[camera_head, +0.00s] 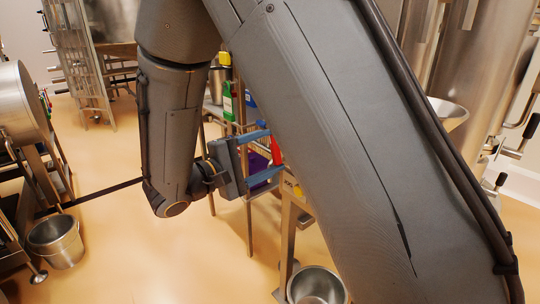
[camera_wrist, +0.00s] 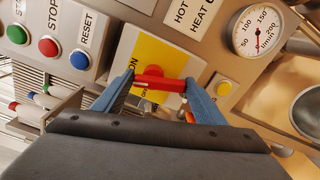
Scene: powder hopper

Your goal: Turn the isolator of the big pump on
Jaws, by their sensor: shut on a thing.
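The isolator is a red handle (camera_wrist: 158,82) on a yellow plate (camera_wrist: 158,54) with a pale surround, on a grey control panel. In the wrist view the handle lies roughly crosswise. "ON" is readable at the plate's left side; other lettering below the handle is partly hidden. My gripper (camera_wrist: 160,86) has its blue fingers at the two ends of the handle, shut on it. In the head view my gripper (camera_head: 262,157) is beyond my arm, with the red handle (camera_head: 275,150) between its fingers. My arm hides most of the panel there.
Green (camera_wrist: 17,33), red (camera_wrist: 48,46) and blue (camera_wrist: 80,60) buttons sit left of the isolator. A yellow button (camera_wrist: 224,87) and a dial gauge (camera_wrist: 257,31) are to its right. In the head view, a metal bucket (camera_head: 57,240) stands on the floor at left.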

